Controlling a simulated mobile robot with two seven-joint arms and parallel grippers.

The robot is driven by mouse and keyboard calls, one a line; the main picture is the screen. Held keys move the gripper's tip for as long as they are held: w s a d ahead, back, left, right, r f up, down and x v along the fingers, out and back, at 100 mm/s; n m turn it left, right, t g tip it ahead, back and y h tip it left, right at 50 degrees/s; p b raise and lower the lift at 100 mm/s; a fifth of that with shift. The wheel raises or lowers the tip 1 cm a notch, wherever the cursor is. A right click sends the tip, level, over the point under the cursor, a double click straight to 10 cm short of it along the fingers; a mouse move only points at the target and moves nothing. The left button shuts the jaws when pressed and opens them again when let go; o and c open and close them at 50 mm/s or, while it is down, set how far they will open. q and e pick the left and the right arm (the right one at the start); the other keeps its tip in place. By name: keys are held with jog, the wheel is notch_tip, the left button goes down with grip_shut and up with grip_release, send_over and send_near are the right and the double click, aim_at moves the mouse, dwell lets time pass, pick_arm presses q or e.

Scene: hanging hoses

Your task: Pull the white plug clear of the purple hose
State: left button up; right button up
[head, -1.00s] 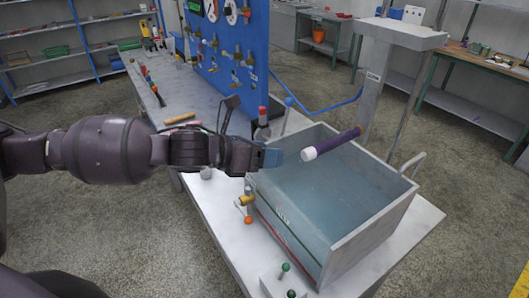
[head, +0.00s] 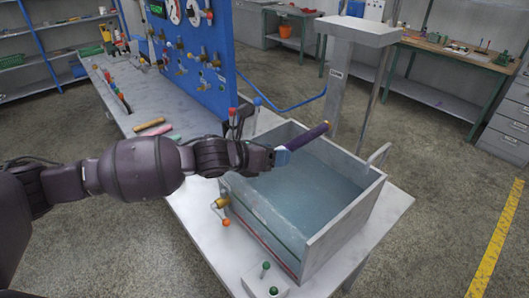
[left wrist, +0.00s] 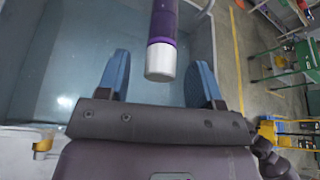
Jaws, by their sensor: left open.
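The purple hose (head: 306,137) sticks out over the water tank in the head view, running up and right from my left gripper. In the left wrist view the hose (left wrist: 163,22) comes down from the top edge, and the white plug (left wrist: 160,63) sits on its near end. The plug is hidden by my gripper in the head view. My left gripper (head: 281,157) is open, with its blue fingers on either side of the plug; gaps show on both sides in the left wrist view (left wrist: 161,64). My right gripper is not in view.
The grey tank (head: 345,217) holding water lies below the hose, on a light table. A blue panel with valves (head: 205,55) stands behind. A valve with an orange knob (head: 225,221) is on the tank's near left side. A grey post (head: 340,85) stands behind the tank.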

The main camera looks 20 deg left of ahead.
pick_arm(q)
jog(key=shift+d, duration=0.1)
jog(key=c, duration=1)
jog(key=shift+s+a+f, duration=0.1)
jog(key=shift+s+a, duration=0.35)
jog(key=shift+s, duration=0.15)
dwell(0.6)
jog(key=shift+s+a, duration=0.6)
jog(key=shift+s, duration=0.3)
jog(key=shift+s+a, duration=0.55)
jog(key=shift+s, duration=0.3)
jog(key=shift+s+a+r, duration=0.45)
jog(key=shift+s+r, duration=0.2)
jog(key=shift+r, duration=0.1)
jog(key=shift+s+a+r, duration=0.4)
jog(key=shift+s+r, duration=0.2)
jog(key=shift+r, duration=0.15)
